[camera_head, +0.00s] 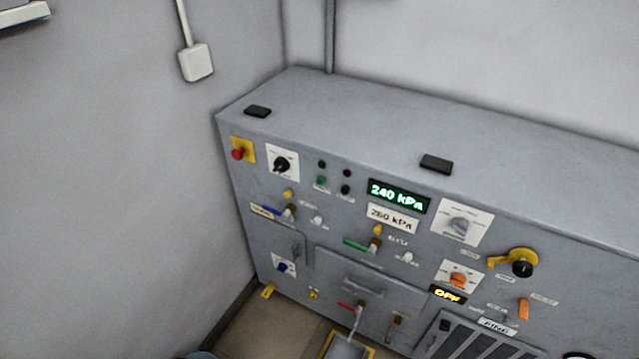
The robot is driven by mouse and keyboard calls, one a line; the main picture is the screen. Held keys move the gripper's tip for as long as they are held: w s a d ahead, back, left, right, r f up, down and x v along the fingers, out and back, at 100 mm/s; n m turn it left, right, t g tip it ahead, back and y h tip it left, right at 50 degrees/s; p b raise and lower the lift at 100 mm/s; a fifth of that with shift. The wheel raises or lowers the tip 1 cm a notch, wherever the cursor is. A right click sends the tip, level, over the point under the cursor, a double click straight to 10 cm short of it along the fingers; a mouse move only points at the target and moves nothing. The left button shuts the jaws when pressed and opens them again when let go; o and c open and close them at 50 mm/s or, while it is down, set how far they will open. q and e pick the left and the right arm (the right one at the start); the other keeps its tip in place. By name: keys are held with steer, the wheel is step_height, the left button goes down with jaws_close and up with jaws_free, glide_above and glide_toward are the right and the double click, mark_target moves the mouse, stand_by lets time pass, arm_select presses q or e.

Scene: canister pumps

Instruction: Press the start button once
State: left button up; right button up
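A grey control cabinet (330,120) stands in the corner with its front panel facing me. A small green button (320,181) sits on the upper left of the panel, with a black button (345,189) to its right. Their labels are too small to read, so I cannot confirm which is the start button. Above them are a dark green lamp (321,164) and a dark red lamp (347,173), neither visibly lit. Neither of my grippers is in view.
Coloured valve handles lie below. An orange switch (457,280) sits above an OFF display (447,294).

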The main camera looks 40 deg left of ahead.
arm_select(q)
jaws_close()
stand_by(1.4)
